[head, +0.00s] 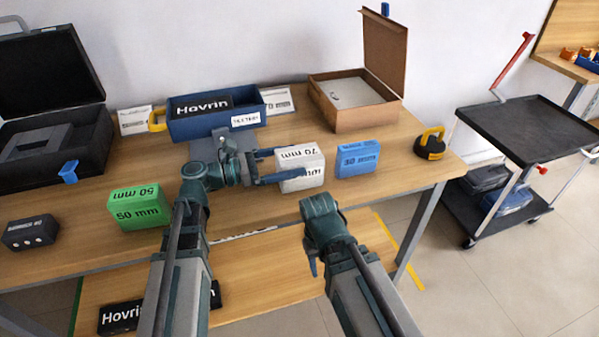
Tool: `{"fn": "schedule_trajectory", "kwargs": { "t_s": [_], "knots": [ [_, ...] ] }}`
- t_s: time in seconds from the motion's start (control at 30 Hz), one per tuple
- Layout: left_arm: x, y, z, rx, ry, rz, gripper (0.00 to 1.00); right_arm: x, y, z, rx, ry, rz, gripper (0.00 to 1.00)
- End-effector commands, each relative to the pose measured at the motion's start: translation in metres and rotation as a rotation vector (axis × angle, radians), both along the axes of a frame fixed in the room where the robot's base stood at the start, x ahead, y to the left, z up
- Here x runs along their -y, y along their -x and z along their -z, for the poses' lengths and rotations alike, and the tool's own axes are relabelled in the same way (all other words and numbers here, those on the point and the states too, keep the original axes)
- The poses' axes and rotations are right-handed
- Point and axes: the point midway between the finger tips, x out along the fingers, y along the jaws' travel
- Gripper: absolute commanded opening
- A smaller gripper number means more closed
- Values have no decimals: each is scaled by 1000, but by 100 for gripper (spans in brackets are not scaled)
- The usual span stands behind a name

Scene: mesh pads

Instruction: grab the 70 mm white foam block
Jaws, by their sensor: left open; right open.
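The white foam block (301,173) marked 70 mm stands on the wooden table, between the green and blue blocks. My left gripper (276,164) is at its left side, fingers pointing right toward it. The fingers are apart, with nothing seen held between them; the lower finger reaches in front of the block's left part. I cannot tell if it touches. My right gripper (313,262) is lower, near the table's front edge, mostly hidden by its own wrist; it is open, away from the block.
A blue block (358,158) stands close right of the white one. A green block (139,207) is left of my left arm. Behind are a blue bin (190,127) and an open cardboard box (351,118). A yellow-black tape measure (431,145) lies at the right.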

Motion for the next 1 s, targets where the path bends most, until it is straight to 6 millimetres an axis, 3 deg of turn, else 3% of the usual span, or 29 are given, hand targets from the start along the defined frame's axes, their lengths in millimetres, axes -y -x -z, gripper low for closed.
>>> {"fn": "schedule_trajectory", "kwargs": {
  "t_s": [0.17, 0.47, 0.77, 1.0],
  "knots": [
    [7, -2, 0, 0, 0, 1, 100, 0, 0, 0, 0, 0, 0, 50],
    [44, -14, 0, 0, 0, 1, 100, 0, 0, 0, 0, 0, 0, 50],
    [48, -15, 0, 0, 0, -1, 100, 0, 0, 0, 0, 0, 0, 50],
    [48, -15, 0, 0, 0, -1, 60, 0, 0, 0, 0, 0, 0, 50]
  ]
}}
